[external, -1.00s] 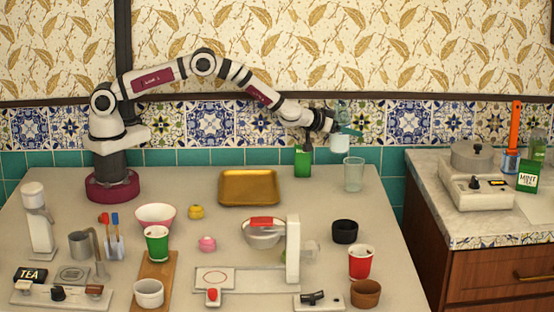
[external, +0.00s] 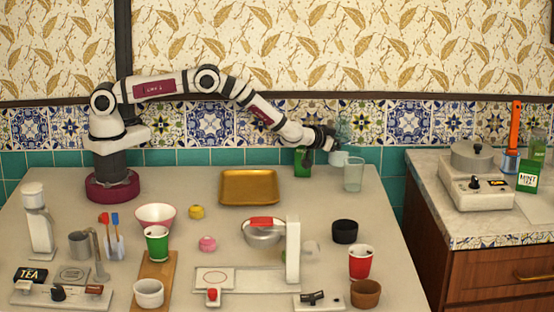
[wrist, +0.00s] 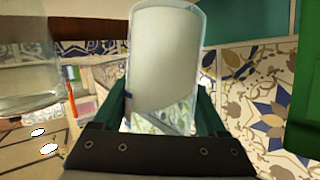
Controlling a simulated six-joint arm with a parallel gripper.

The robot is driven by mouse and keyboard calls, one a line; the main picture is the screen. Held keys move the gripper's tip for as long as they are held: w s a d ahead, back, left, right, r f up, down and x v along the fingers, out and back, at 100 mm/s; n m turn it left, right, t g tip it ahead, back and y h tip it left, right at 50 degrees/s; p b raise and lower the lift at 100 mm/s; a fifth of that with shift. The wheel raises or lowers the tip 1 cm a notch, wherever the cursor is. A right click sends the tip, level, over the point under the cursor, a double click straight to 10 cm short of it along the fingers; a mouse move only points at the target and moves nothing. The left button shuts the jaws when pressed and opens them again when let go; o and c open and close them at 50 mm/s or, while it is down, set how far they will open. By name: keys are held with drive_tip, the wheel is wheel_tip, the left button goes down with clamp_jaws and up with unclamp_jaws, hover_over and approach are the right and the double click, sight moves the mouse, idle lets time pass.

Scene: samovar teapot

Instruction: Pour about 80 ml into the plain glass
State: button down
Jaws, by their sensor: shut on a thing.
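My gripper (external: 334,143) is shut on a clear vessel with whitish contents (external: 340,158), at the back right of the table. The held vessel also fills the middle of the wrist view (wrist: 163,60), between my green fingers. It looks about upright in the external view; whether its base touches the table I cannot tell. A clear, empty-looking glass (external: 354,176) stands just right of and in front of it. This is probably the glass at the left of the wrist view (wrist: 28,80). No stream of liquid shows.
A gold tray (external: 249,188) lies further left. A black bowl (external: 345,232) and a red cup (external: 362,262) are nearer the front. The table around the clear glass is fairly free.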

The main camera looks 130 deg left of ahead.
sight(348, 120)
drive_tip(key=m, duration=0.1)
drive_tip(key=y, duration=0.1)
drive_tip(key=m+g, duration=0.1)
drive_tip(key=shift+w+d+r+m+y, duration=0.25)
drive_tip(key=shift+w+m+y, duration=0.05)
drive_tip(key=shift+w, duration=0.1)
drive_tip(key=shift+w+d+r+m+g+y, duration=0.1)
drive_tip(key=shift+w+r+m+g+y, duration=0.1)
drive_tip(key=shift+r+m, duration=0.2)
drive_tip(key=shift+w+r+m+g+y, duration=0.1)
drive_tip(key=shift+r+m+y, duration=0.1)
drive_tip(key=shift+r+m, duration=0.15)
drive_tip(key=shift+s+r+m, duration=0.15)
drive_tip(key=shift+r+m, duration=0.3)
drive_tip(key=shift+s+f+m+y, duration=0.1)
drive_tip(key=shift+s+m+y, duration=0.15)
drive_tip(key=shift+m+y, duration=0.75)
drive_tip(key=shift+m, duration=0.4)
drive_tip(key=r, duration=0.5)
drive_tip(key=shift+s+a+r, duration=0.1)
drive_tip(key=shift+a, duration=0.15)
drive_tip(key=shift+r+m, duration=0.15)
drive_tip(key=shift+m, duration=0.45)
drive_tip(key=shift+s+m+y, duration=0.1)
drive_tip(key=shift+m+y, duration=0.3)
drive_tip(key=shift+w+d+m+y, duration=0.2)
drive_tip(key=shift+w+m+y, duration=0.25)
drive_tip(key=shift+m, duration=0.35)
